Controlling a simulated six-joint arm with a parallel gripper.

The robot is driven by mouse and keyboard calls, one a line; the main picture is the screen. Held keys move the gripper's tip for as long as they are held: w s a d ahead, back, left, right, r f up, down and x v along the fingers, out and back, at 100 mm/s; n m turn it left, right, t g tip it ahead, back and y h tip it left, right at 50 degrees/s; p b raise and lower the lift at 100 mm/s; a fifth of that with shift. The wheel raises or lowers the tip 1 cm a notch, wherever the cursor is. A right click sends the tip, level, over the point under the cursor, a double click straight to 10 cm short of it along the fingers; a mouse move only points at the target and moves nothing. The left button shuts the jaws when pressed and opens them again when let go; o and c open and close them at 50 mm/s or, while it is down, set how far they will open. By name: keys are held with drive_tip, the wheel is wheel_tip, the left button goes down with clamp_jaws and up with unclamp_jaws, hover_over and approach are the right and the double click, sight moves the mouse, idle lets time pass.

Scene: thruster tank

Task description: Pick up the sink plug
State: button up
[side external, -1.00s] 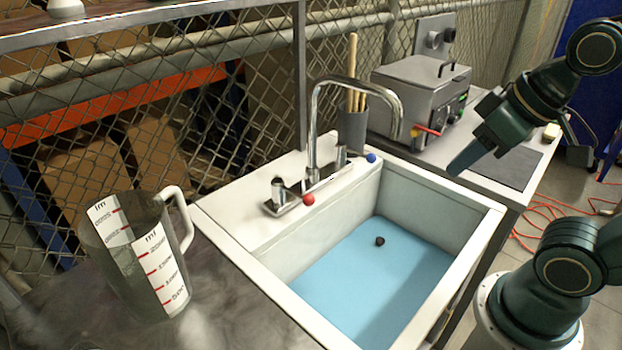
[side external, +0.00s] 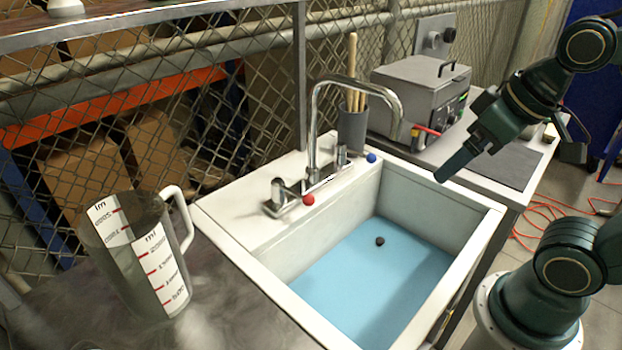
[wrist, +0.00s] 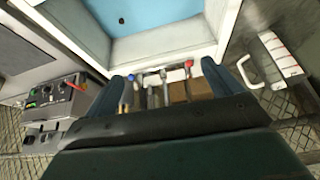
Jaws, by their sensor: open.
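The sink plug (side external: 380,241) is a small dark round thing in the blue-floored basin of the white sink (side external: 262,292). In the wrist view the plug (wrist: 122,20) shows as a dark dot near the top, on the blue floor. My gripper (side external: 441,177) is above the sink's right rear rim, up and to the right of the plug and well apart from it. In the wrist view its two fingers are spread wide with nothing between them. The plug is not hidden in either view.
A curved chrome faucet (side external: 314,125) with red and blue knobs stands at the sink's back. A measuring jug (side external: 150,265) stands on the left counter. A grey machine (side external: 420,92) and a cup of sticks (side external: 352,130) are behind. The space above the basin is free.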

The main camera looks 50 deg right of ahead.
drive_tip(key=w+d+f+m+g+h, duration=0.1)
drive_tip(key=w+d+f+m+g, duration=0.2)
drive_tip(key=w+d+f+m, duration=0.3)
drive_tip(key=m+g+y, duration=0.2)
drive_tip(key=m, duration=1.3)
hover_over(381, 239)
drive_tip(key=s+d, duration=0.1)
wheel_tip(381, 239, down, 28)
drive_tip(key=r, duration=0.1)
drive_tip(key=shift+w+d+f+m, duration=0.1)
drive_tip(key=shift+f+m, duration=0.2)
drive_tip(key=shift+f, duration=0.15)
drive_tip(key=shift+w+d+f+m, duration=0.1)
drive_tip(key=shift+f+m, duration=0.2)
drive_tip(key=shift+f, duration=0.1)
drive_tip(key=shift+w+a+f, duration=0.1)
drive_tip(key=shift+a+f, duration=0.05)
drive_tip(key=shift+f, duration=1.25)
drive_tip(key=shift+w+a+f, duration=0.1)
drive_tip(key=shift+a+f, duration=0.1)
drive_tip(key=shift+f, duration=1.25)
drive_tip(key=shift+a+f, duration=0.15)
drive_tip(key=shift+f, duration=1.25)
drive_tip(key=shift+f, duration=0.15)
drive_tip(key=shift+w+a+f, duration=0.1)
drive_tip(key=shift+a+f, duration=0.05)
drive_tip(key=shift+f, duration=1.1)
drive_tip(key=shift+w+a+f, duration=0.1)
drive_tip(key=shift+a+f, duration=0.05)
drive_tip(key=shift+f, duration=1.05)
